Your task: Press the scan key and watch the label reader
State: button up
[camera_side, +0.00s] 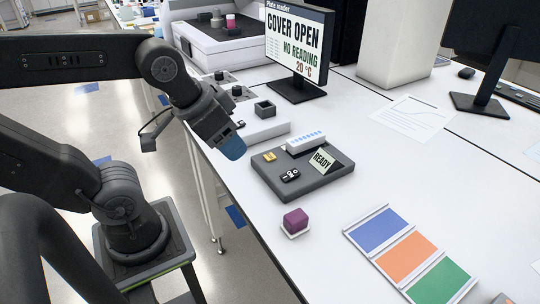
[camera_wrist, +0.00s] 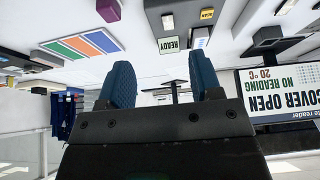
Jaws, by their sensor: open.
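The label reader is a dark grey pad (camera_side: 265,178) on the white bench in the side view. A small yellow part (camera_side: 270,156) sits on the pad's left side; in the wrist view a yellow label (camera_wrist: 207,14), apparently reading SCAN, lies at the top edge. A small black-and-white part (camera_side: 290,175) is also on the pad. My gripper (camera_side: 231,148) is open and empty, above the bench's edge, left of the pad and apart from it. Its two blue fingers (camera_wrist: 164,82) stand apart in the wrist view.
A white strip with blue marks (camera_side: 306,143) stands at the pad's back. A purple block (camera_side: 295,221) sits in front. A blue, orange and green panel (camera_side: 408,254) lies front right. A monitor (camera_side: 299,45) reads COVER OPEN, NO READING, 20 °C. An open grey box (camera_side: 265,109) stands behind.

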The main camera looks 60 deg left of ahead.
grip_shut()
dwell(0.3)
dwell(1.2)
